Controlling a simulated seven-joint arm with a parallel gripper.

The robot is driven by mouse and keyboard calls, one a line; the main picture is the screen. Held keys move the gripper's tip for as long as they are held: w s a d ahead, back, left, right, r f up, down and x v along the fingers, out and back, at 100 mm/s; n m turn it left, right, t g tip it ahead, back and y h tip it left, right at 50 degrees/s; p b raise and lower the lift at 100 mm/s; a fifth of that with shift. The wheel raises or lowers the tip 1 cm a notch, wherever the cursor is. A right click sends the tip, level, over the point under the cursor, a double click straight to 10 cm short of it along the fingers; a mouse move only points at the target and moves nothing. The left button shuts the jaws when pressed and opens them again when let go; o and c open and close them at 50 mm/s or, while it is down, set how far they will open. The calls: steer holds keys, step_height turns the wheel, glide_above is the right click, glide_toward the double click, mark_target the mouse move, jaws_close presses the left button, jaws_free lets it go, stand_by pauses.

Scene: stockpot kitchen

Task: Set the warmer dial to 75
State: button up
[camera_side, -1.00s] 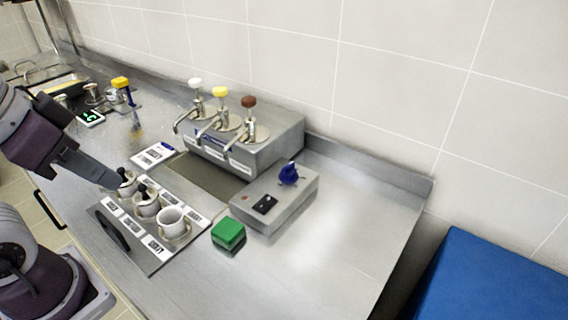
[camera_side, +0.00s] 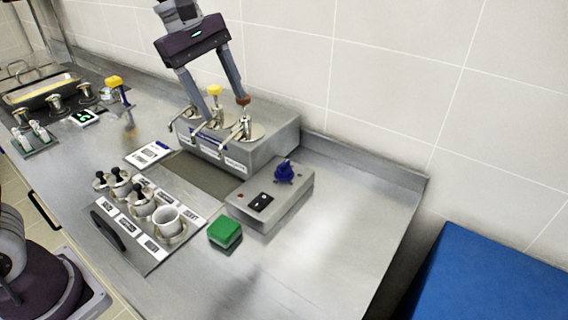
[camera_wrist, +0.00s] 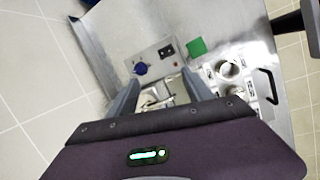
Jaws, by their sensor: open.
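The warmer control box (camera_side: 271,205) is a grey metal box on the counter, right of the pump dispenser. A blue dial (camera_side: 284,171) sits on its top, with a black switch (camera_side: 260,201) nearer the front. The dial's marks are too small to read. In the wrist view the blue dial (camera_wrist: 141,68) shows beyond the fingers, left of the switch. My gripper (camera_side: 228,109) is open and empty, above the pump dispenser (camera_side: 255,147), its fingers around or in front of the pump heads. The dial is apart from my gripper, to its lower right in the side view.
Yellow (camera_side: 214,90) and brown (camera_side: 243,100) pump heads stand close to my fingers. A green block (camera_side: 225,232) lies in front of the box. A tray with cups (camera_side: 151,258) is at the left. The counter right of the box is clear up to the wall.

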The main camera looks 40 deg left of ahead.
steer(key=w+f+n, duration=0.3)
steer(key=w+f, duration=0.1)
steer(key=w, duration=0.2)
steer(key=n+g+y, duration=0.2)
steer(key=n+y, duration=0.1)
steer(key=n, duration=0.1)
glide_above(284, 162)
step_height(284, 162, down, 13)
steer(key=shift+s+d+r, duration=0.1)
steer(key=shift+d, duration=0.05)
step_height(284, 162, down, 6)
steer(key=shift+f, duration=0.15)
steer(key=shift+c, duration=0.2)
jaws_close()
